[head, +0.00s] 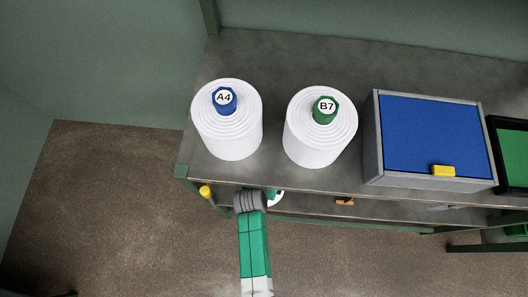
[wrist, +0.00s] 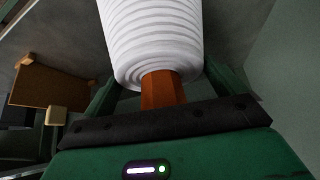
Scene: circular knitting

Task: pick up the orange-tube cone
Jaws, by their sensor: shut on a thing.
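The orange-tube cone is a ribbed white yarn cone (wrist: 155,40) with an orange tube (wrist: 162,90) at its near end. It fills the upper middle of the wrist view. My gripper (wrist: 163,85) is shut on it, with a green finger on each side of the tube end. The far end of the cone is cut off by the frame. In the head view my arm reaches in below the upper shelf, and the shelf edge hides most of the gripper and cone.
A white cone with blue tube A4 (head: 229,135) and one with green tube B7 (head: 318,142) stand on the upper shelf (head: 270,65). A grey box with a blue top (head: 435,135) stands right of them. A brown panel (wrist: 55,80) is left in the wrist view.

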